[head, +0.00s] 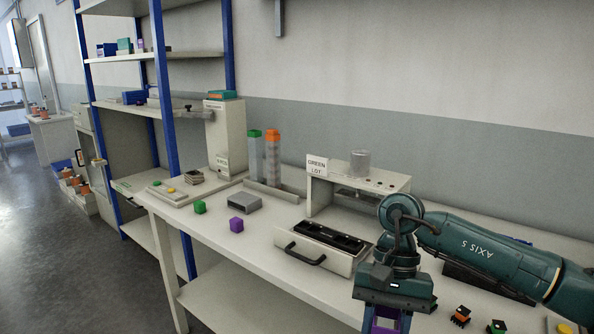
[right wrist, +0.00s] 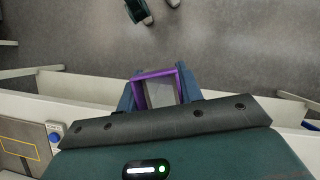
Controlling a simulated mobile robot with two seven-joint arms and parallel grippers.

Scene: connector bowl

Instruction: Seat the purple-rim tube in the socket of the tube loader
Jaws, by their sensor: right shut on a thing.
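My right gripper (head: 386,322) is at the bottom of the head view, in front of the bench edge. It is shut on the purple-rim tube (head: 388,312), whose lower part is cut off by the frame. In the right wrist view the square purple rim (right wrist: 155,74) shows between the two blue-grey fingers, with a grey interior. What looks like the tube loader is a low grey base (head: 277,194) at the back of the bench. A green-topped tube (head: 255,155) and an orange-topped tube (head: 272,158) stand upright at it. Its sockets are too small to make out. My left gripper is not in view.
A station with a "GREEN LOT" sign (head: 317,166) and an open black-lined drawer (head: 318,250) stands between my right arm and the tubes. A green cube (head: 200,207), a purple cube (head: 237,225) and a grey block (head: 244,203) lie on the bench (head: 190,225).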

